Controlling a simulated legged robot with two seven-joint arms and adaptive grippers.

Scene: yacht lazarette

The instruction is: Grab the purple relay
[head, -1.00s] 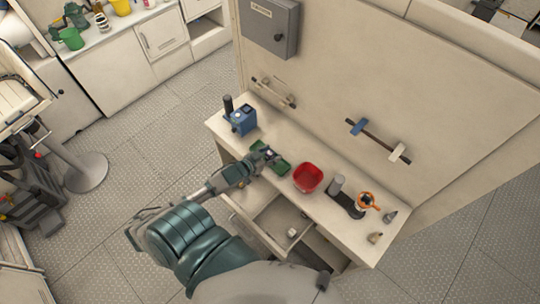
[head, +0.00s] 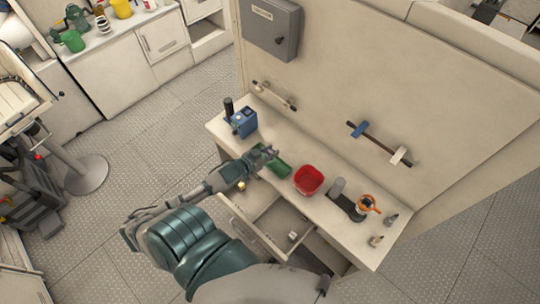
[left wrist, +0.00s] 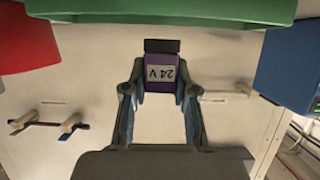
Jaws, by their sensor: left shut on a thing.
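The purple relay (left wrist: 160,86) has a white label reading "24 V", upside down in the left wrist view, and a dark end piece. My left gripper (left wrist: 160,92) is shut on it, with one finger against each side. In the head view my left gripper (head: 268,152) is over the worktop, by the green tray (head: 279,169). The relay is too small to make out clearly there. The green tray's edge also shows along the top of the left wrist view (left wrist: 165,11). My right gripper is not in view.
A red bowl (head: 308,180) stands right of the tray, and a blue box (head: 242,122) stands left of it. A grey device (head: 346,202) and an orange ring-shaped item (head: 369,203) are farther right. An open drawer (head: 265,228) juts out below the worktop.

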